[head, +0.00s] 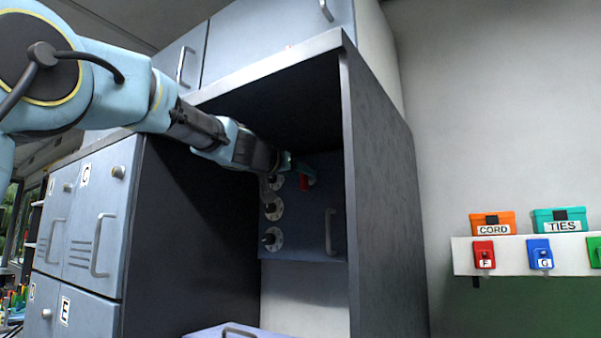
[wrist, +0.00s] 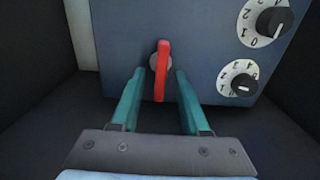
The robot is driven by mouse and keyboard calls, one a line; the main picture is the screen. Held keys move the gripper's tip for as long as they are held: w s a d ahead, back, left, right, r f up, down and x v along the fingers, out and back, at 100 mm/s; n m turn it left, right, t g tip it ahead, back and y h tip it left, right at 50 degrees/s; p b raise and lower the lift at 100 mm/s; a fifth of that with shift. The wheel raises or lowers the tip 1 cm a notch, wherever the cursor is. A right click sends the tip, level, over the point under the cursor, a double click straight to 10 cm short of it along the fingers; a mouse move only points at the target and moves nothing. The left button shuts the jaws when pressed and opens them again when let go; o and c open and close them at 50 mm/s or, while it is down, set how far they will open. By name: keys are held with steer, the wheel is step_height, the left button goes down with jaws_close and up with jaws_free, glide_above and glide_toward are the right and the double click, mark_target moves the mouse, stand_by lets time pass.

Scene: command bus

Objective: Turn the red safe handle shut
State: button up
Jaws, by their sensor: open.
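The red safe handle (wrist: 161,70) is on the dark blue-grey safe door (wrist: 120,40), between the fingers of my gripper in the wrist view. It points along the fingers, and gaps show on both sides of it. My gripper (wrist: 155,85) is open, with a teal finger on each side of the handle. In the head view the red handle (head: 303,183) shows beside my gripper (head: 297,168), inside the dark cabinet recess. Numbered dials sit on the door, one large (wrist: 268,20) and one smaller (wrist: 240,80) in the wrist view.
The recess's right wall (head: 385,190) stands close beside the safe door. A pull handle (head: 329,232) is on the door's right side. A shelf (head: 500,262) with orange and teal boxes is farther right. Grey lockers (head: 100,220) stand at left.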

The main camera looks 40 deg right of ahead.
jaws_close()
stand_by(0.3)
steer(key=shift+n, duration=0.4)
steer(key=n, duration=0.5)
steer(key=n+b, duration=0.1)
steer(key=n, duration=0.5)
steer(key=n+b, duration=0.1)
steer(key=n, duration=0.5)
steer(key=shift+w+a+f, duration=0.15)
steer(key=shift+w+f, duration=0.2)
steer(key=shift+w, duration=0.05)
stand_by(0.4)
jaws_free()
